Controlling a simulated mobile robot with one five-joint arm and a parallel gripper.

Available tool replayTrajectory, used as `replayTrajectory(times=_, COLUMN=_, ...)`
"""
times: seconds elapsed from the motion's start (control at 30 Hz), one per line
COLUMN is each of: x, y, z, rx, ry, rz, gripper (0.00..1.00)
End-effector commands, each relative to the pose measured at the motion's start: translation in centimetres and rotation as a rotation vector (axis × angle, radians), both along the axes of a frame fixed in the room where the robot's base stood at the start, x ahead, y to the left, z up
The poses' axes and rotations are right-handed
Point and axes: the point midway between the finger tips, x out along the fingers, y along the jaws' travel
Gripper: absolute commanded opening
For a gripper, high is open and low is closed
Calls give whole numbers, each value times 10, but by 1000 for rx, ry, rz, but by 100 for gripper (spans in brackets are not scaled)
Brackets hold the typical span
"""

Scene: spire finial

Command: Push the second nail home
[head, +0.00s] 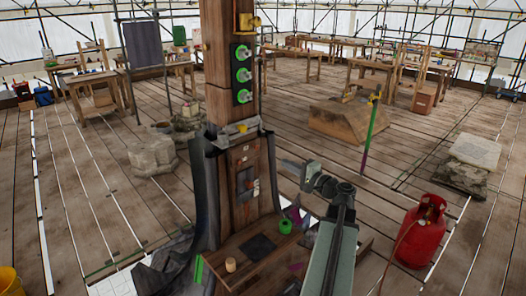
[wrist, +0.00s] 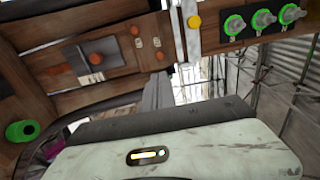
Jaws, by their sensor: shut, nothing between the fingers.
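A wooden post (head: 267,192) stands upright in the middle of the head view. In the wrist view its face lies sideways, with several small orange-brown round spots (wrist: 157,42) that look like nail heads. I cannot tell which is the second nail or how far any stands out.
A metal bracket (head: 234,134) with a yellow knob and several green-ringed fittings (head: 243,75) sit higher on the post. A wooden shelf (head: 222,246) at its foot holds a green ring (head: 285,226) and a small wooden cylinder (head: 231,265). A red gas bottle (head: 417,235) stands right.

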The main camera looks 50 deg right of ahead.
Motion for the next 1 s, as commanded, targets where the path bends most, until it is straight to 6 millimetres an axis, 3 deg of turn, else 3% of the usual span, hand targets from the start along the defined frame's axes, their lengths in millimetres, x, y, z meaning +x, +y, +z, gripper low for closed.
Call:
replayTrajectory(times=0.27, x=14, y=0, z=0, rx=-1, ry=2, rz=5, gripper=0)
replayTrajectory(times=0.7, x=107, y=-7, z=-1, rx=-1, ry=2, rz=6, gripper=0)
replayTrajectory(times=1.0, x=139, y=-10, z=-1, rx=-1, ry=2, rz=3, gripper=0)
